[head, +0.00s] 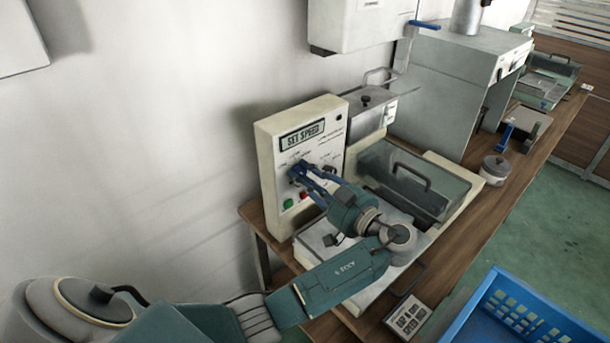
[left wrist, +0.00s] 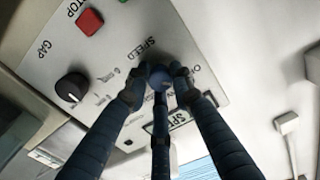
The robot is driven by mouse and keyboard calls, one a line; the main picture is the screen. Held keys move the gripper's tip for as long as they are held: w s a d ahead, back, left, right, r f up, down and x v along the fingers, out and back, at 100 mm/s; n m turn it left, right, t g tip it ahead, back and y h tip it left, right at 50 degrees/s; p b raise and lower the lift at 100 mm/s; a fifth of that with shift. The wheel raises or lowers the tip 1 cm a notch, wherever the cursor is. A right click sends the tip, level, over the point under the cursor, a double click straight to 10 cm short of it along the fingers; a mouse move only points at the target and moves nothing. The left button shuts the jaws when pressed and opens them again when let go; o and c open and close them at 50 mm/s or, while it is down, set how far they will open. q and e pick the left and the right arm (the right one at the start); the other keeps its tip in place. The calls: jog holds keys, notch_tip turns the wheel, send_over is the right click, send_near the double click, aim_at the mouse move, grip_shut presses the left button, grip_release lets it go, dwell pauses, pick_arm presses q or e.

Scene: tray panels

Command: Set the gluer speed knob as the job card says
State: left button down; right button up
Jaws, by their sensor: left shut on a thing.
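The red stop button (left wrist: 89,22) is close to the fingers. A green button (head: 288,204) is low on the panel. A lidded tray unit (head: 412,183) stands right of the arm. A blue crate (head: 530,318) is at the lower right. A small lidded pot (head: 494,170) stands farther along.

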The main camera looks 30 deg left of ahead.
aim_at(295, 134)
pick_arm(q)
jog(key=m, duration=0.4)
jog(key=m+p, duration=0.2)
jog(key=m, duration=0.2)
jog(key=shift+m, duration=0.4)
jog(key=m+p, duration=0.2)
jog(key=m, duration=0.3)
jog(key=shift+r+p, duration=0.1)
jog(key=shift+p, duration=0.3)
jog(key=shift+m+p, duration=1.3)
jog(key=shift+m, duration=1.2)
jog(key=c, duration=1.5)
grip_release()
notch_tip(295, 134, up, 10)
jog(key=shift+f, duration=0.15)
